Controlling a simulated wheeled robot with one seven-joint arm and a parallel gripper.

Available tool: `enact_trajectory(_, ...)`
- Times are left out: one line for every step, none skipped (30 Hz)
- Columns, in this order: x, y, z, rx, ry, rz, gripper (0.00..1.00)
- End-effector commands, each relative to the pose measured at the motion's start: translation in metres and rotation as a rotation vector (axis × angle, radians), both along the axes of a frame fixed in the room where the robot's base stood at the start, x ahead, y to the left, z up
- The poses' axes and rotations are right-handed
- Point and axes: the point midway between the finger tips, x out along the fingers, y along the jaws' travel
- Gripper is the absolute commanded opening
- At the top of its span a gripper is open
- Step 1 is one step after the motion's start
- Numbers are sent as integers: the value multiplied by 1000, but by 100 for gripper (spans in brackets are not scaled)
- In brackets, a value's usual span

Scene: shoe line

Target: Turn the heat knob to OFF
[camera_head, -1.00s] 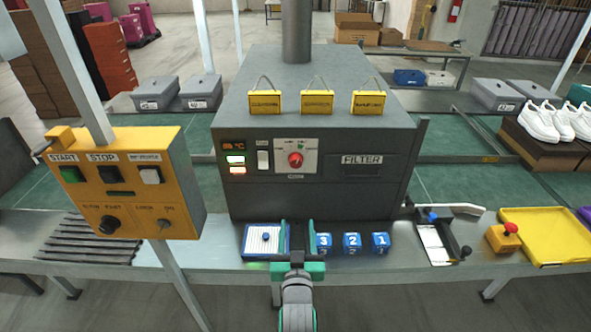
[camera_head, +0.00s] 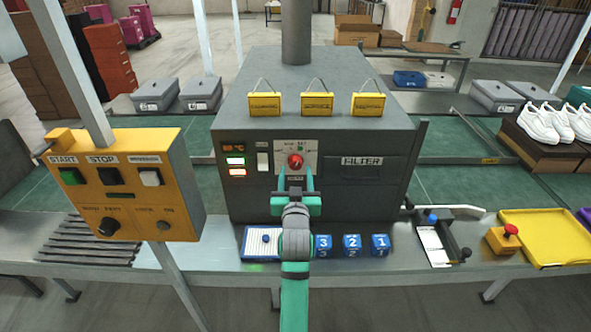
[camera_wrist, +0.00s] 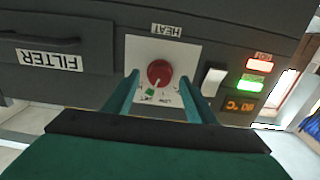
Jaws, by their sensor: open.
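The red heat knob (camera_head: 295,161) sits on a white plate (camera_head: 311,150) on the front of the dark grey oven box (camera_head: 340,205). In the wrist view the knob (camera_wrist: 160,72) shows just beyond and between my fingertips, with the word HEAT on the plate's edge. A small green mark (camera_wrist: 150,92) lies beside the knob; the other dial words are too small to read surely. My gripper (camera_head: 296,174) is open in front of the knob, with its fingers (camera_wrist: 163,85) apart and nothing between them. I cannot tell whether they touch the plate.
A white rocker switch (camera_head: 263,161) and lit displays (camera_head: 235,160) are left of the knob. The FILTER panel (camera_head: 362,166) is to the right. Numbered blue blocks (camera_head: 352,245) and a blue-edged tray (camera_head: 262,242) stand on the bench below. A yellow control box (camera_head: 120,190) stands left.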

Motion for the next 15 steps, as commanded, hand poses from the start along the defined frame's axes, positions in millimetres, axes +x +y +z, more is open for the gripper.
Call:
enact_trajectory(8, 0, 0, 0, 0, 0, 51)
enact_trajectory(11, 0, 1, 0, -1, 0, 51)
enact_trajectory(15, 0, 0, 1, 0, 0, 51)
enact_trajectory(18, 0, 0, 1, 1, 0, 51)
enact_trajectory(20, 0, 0, 1, 0, 0, 51)
enact_trajectory(23, 0, 0, 1, 0, 0, 51)
enact_trajectory(24, 0, 0, 1, 0, 0, 51)
enact_trajectory(26, 0, 0, 1, 0, 0, 51)
enact_trajectory(27, 0, 0, 1, 0, 0, 51)
enact_trajectory(27, 0, 0, 1, -1, 0, 51)
enact_trajectory(28, 0, 0, 1, -1, 0, 51)
enact_trajectory(28, 0, 0, 1, -1, 0, 51)
enact_trajectory(28, 0, 0, 0, -1, 0, 51)
enact_trajectory(28, 0, 0, 0, -1, 0, 51)
enact_trajectory(28, 0, 0, 0, -1, 0, 51)
